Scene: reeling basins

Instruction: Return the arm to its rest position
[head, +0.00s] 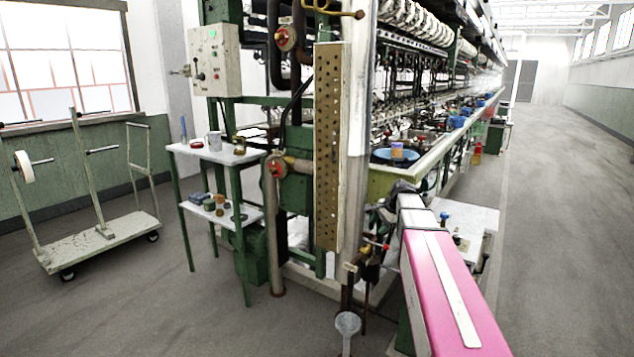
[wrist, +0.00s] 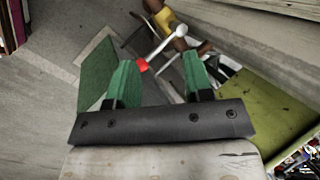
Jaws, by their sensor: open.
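My arm (head: 452,285) reaches forward from the lower right of the head view, with a pink cover and a white strip on it. It ends beside the near corner of the reeling machine (head: 327,150), just below the long basin trough. In the wrist view my gripper (wrist: 160,70) shows two green fingers standing apart on a dark bar. Nothing is held between them. A metal lever with a red part (wrist: 158,52) shows beyond the gap between the fingers. In the head view the fingertips are too small and dark to make out.
Pipes and valves (head: 368,250) stand close to the left of my arm's end. A white table (head: 470,222) lies close on its right. A small two-shelf table (head: 215,153) and a trolley (head: 100,243) stand left. The aisle floor (head: 560,200) on the right is clear.

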